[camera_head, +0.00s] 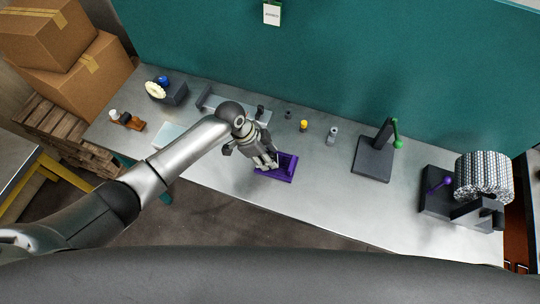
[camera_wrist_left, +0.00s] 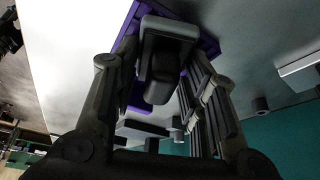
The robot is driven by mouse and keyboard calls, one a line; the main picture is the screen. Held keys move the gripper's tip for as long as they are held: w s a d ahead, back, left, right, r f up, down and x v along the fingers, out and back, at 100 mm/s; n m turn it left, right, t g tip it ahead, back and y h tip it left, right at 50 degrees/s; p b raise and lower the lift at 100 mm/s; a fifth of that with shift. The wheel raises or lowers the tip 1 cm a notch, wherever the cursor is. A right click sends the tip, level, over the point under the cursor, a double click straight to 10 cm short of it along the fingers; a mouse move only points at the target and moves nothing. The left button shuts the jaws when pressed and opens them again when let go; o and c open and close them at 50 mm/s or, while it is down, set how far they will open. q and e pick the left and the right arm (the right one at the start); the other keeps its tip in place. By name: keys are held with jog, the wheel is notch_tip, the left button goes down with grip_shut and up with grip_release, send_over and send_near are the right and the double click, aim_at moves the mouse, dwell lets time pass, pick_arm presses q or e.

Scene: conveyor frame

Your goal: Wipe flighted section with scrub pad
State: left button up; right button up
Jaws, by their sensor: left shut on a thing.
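My left gripper (camera_head: 268,163) is over a purple tray-like frame (camera_head: 290,177) near the front edge of the steel table. In the left wrist view, its fingers (camera_wrist_left: 165,85) are closed around a dark grey block (camera_wrist_left: 168,45), with the purple frame (camera_wrist_left: 208,45) close behind it. I cannot tell whether this block is the scrub pad, or whether it touches the purple frame. The fingers hide part of both. I cannot pick out the flighted section with certainty. My right gripper is not in view.
Small items, including a yellow-topped one (camera_head: 303,126), stand mid-table. A dark stand with a green knob (camera_head: 373,158) and a ribbed roll (camera_head: 484,176) are to the right. A teal wall (camera_head: 330,60) closes the back.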

pick_arm(q)
jog(key=shift+w+d+f+b, duration=0.1)
jog(key=shift+w+d+b, duration=0.15)
jog(key=shift+w+b, duration=0.3)
jog(key=shift+w+d+f+b, duration=0.1)
jog(key=shift+w+d+b, duration=0.2)
jog(key=shift+w, duration=0.4)
jog(key=shift+w+r+b, duration=0.2)
jog(key=shift+w+b, duration=0.2)
jog(key=shift+w, duration=0.2)
jog(key=w+b, duration=0.1)
jog(key=w+d+b, duration=0.1)
jog(key=shift+w+f+b, duration=0.15)
jog(key=shift+f+b, duration=0.05)
jog(key=shift+b, duration=0.1)
jog(key=shift+w+d+r+b, duration=0.1)
jog(key=shift+w+d+b, duration=0.05)
jog(key=shift+w+b, duration=0.45)
jog(key=shift+r, duration=0.1)
notch_tip(320, 180, up, 6)
jog(key=p, duration=0.5)
jog(key=shift+p, duration=0.3)
